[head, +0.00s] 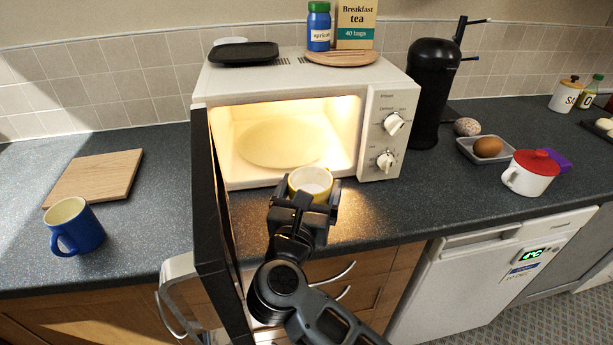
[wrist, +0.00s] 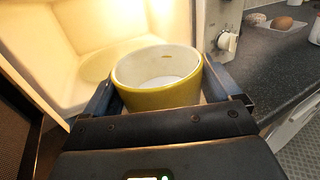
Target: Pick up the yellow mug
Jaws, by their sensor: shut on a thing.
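The yellow mug (head: 312,183) is in my gripper (head: 304,200), in front of the open microwave, over the front part of the counter. In the wrist view the mug (wrist: 160,93) sits between the two fingers of my gripper (wrist: 165,100), with its white inside facing up. The fingers are shut on its sides. The mug looks upright, and its handle is not visible. I cannot tell whether its bottom touches the counter.
The white microwave (head: 285,81) is lit inside, with its door (head: 209,220) swung open left of my gripper. A blue mug (head: 82,232) and a wooden board (head: 97,176) are at the left. A red-lidded white mug (head: 530,178) and a black coffee machine (head: 433,95) are at the right.

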